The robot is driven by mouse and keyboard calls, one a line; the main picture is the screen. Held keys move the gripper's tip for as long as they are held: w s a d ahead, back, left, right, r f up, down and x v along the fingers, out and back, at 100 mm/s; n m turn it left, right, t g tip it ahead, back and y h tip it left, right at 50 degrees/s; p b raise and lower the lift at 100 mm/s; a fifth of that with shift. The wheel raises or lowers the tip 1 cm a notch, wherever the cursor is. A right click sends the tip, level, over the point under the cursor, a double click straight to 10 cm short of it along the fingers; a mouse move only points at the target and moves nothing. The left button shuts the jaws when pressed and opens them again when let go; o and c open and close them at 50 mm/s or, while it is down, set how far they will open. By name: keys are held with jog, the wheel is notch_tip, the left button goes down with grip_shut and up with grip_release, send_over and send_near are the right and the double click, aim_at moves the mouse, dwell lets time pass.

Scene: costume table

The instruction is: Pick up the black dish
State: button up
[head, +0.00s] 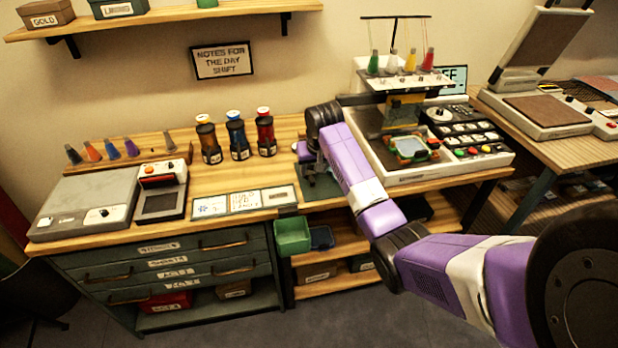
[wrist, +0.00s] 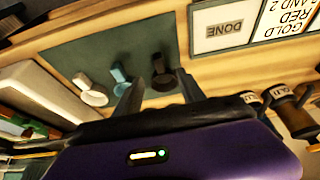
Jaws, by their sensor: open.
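In the wrist view a small black piece (wrist: 162,72), which I take to be the black dish, stands on a dark green mat (wrist: 75,52). My gripper (wrist: 158,80) is open, with its fingertips to the left and right of that piece in the picture. I cannot tell whether they touch it. A blue piece (wrist: 120,75) and a whitish piece (wrist: 92,92) of similar shape stand to its left. In the head view my gripper (head: 305,156) is over the mat (head: 318,188); the small pieces are hidden there by my arm.
Label cards (head: 245,202) lie left of the mat, and several dark bottles (head: 238,138) stand behind them. An embroidery machine (head: 405,145) stands close on the right. A green bin (head: 292,236) hangs at the table's front edge. A scale-like grey box (head: 85,205) is far left.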

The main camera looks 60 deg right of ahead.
aim_at(311, 177)
jog(key=shift+x, duration=2.6)
grip_shut()
